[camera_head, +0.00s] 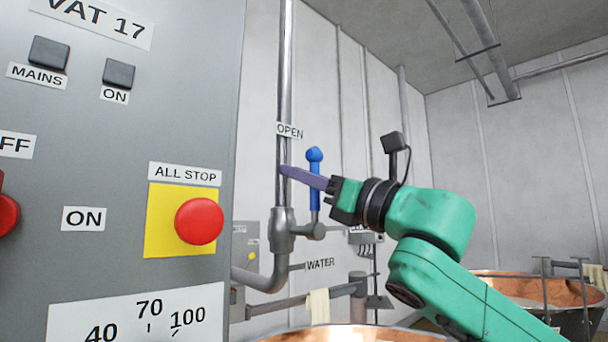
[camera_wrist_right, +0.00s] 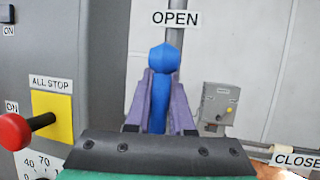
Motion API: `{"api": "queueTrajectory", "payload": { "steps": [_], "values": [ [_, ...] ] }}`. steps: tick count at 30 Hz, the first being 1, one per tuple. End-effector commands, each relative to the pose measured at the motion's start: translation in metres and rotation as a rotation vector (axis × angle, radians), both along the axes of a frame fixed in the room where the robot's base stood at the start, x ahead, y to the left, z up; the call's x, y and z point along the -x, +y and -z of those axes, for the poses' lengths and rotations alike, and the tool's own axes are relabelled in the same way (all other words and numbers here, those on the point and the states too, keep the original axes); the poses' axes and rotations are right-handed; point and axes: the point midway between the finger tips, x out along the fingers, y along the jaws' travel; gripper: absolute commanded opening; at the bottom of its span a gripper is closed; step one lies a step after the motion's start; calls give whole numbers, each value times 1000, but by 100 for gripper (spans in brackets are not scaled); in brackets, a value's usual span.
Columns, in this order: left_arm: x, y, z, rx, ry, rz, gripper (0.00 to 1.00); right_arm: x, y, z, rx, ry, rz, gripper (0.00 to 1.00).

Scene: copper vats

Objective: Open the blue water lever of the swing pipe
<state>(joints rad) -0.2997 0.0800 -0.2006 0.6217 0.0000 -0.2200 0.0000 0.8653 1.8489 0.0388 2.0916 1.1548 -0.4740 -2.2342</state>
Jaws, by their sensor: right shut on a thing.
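The blue water lever (camera_head: 315,156) stands upright on the valve of the swing pipe (camera_head: 284,120), its round knob at the top, below the OPEN label (camera_head: 290,131). My right gripper (camera_head: 292,173) comes in from the right, with its purple fingers across the lever's shaft. In the right wrist view the blue lever (camera_wrist_right: 163,58) stands between the two fingers, which are shut on it; the knob shows above them. The OPEN label (camera_wrist_right: 177,18) is straight above the knob there. My left gripper is not in view.
A grey control panel (camera_head: 125,130) with a red ALL STOP button (camera_head: 199,221) fills the left side. A WATER label (camera_head: 320,264) is below the valve. Copper vats (camera_head: 520,288) stand below right. A CLOSE label (camera_wrist_right: 297,161) shows at lower right in the wrist view.

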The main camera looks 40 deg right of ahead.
Motion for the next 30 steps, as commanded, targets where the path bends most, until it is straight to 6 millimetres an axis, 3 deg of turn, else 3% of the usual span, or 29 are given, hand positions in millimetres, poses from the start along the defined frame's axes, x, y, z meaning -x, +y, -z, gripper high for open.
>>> {"api": "queueTrajectory", "payload": {
  "steps": [6, 7, 9, 18, 22, 30],
  "values": [
    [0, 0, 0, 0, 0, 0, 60, 0, 0, 0, 2, 1, 1, 0],
    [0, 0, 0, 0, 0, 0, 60, 0, 0, 0, 2, 1, 1, 25],
    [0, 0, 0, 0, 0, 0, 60, 0, 0, 0, 2, 1, 1, 51],
    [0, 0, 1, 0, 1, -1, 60, 0, 0, 1, 0, 0, 0, 51],
    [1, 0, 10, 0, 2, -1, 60, 8, -1, 5, 0, -4, 1, 51],
    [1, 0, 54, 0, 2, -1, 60, 60, -10, 32, 0, -8, 0, 51]
  ]
}}
